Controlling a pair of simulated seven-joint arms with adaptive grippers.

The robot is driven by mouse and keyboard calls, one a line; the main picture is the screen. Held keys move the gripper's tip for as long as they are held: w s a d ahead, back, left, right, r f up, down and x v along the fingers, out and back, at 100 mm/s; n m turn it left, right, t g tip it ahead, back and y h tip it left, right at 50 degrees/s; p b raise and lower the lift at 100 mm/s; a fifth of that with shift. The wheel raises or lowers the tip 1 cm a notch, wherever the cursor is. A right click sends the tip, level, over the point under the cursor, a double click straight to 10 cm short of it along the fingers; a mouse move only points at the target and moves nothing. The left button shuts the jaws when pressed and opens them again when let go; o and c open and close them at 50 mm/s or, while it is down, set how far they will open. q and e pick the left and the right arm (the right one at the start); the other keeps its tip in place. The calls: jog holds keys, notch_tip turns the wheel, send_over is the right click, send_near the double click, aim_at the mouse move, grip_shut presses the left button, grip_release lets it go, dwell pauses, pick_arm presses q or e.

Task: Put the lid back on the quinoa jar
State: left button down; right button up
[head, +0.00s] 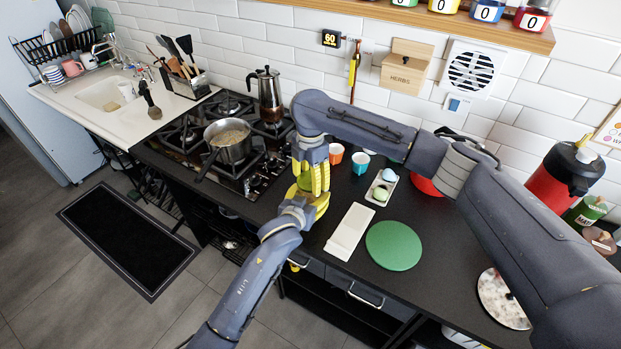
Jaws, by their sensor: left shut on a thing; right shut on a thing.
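My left gripper (308,203) comes up from below and my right gripper (311,178) reaches down from above; their yellow fingers meet over the counter's front edge beside the hob. My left gripper is shut just below, on what appears to be the quinoa jar. The jar's body is mostly hidden by the fingers, so I cannot tell whether lid and jar touch.
An orange cup (336,153), a teal cup (361,161), an egg tray (380,188), a white board (349,231) and a green round mat (394,246) occupy the counter to the right.

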jog(key=shift+c, duration=0.8)
jog(key=o, duration=1.3)
jog(key=shift+o, duration=0.2)
notch_tip(320, 180, up, 12)
pick_arm(q)
jog(key=shift+c, duration=0.6)
grip_release()
jog(key=shift+s, duration=0.1)
